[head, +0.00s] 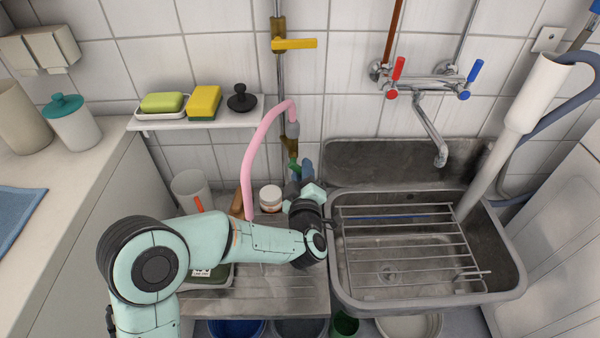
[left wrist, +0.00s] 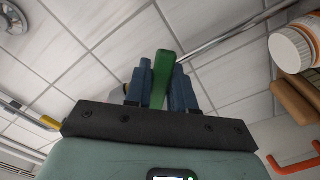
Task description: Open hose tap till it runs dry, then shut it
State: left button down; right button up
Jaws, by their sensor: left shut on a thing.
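A brass hose tap (head: 289,144) stands low on the wall pipe, left of the sink. A pink hose (head: 262,140) arches up to a grey fitting beside it and hangs down on the left. My left gripper (head: 301,172) reaches up to the tap from below. Its blue fingers are shut on a green lever, which stands between them in the left wrist view (left wrist: 161,78). The gripper hides part of the lever in the head view. I see no running water. My right gripper is not in view.
A yellow-handled valve (head: 294,43) sits higher on the pipe. The sink (head: 342,292) with a wire rack (head: 400,240) lies right of my arm. A white jar (head: 271,198) and a cup (head: 191,190) stand close behind it. A shelf (head: 170,123) holds sponges.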

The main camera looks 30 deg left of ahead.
pick_arm(q)
jog(key=shift+w+d+r+n, duration=0.1)
jog(key=shift+d+r+n, duration=0.05)
jog(key=shift+n, duration=0.6)
jog(key=shift+d+r+n, duration=0.1)
jog(key=shift+d+n, duration=0.05)
jog(key=shift+n, duration=0.6)
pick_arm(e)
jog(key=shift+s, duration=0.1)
pick_arm(q)
jog(key=c, duration=1)
grip_release()
jog(key=shift+r, duration=0.1)
jog(key=shift+c, duration=0.2)
jog(key=p+v, duration=0.2)
jog(key=v, duration=1.1)
jog(key=shift+s, duration=0.2)
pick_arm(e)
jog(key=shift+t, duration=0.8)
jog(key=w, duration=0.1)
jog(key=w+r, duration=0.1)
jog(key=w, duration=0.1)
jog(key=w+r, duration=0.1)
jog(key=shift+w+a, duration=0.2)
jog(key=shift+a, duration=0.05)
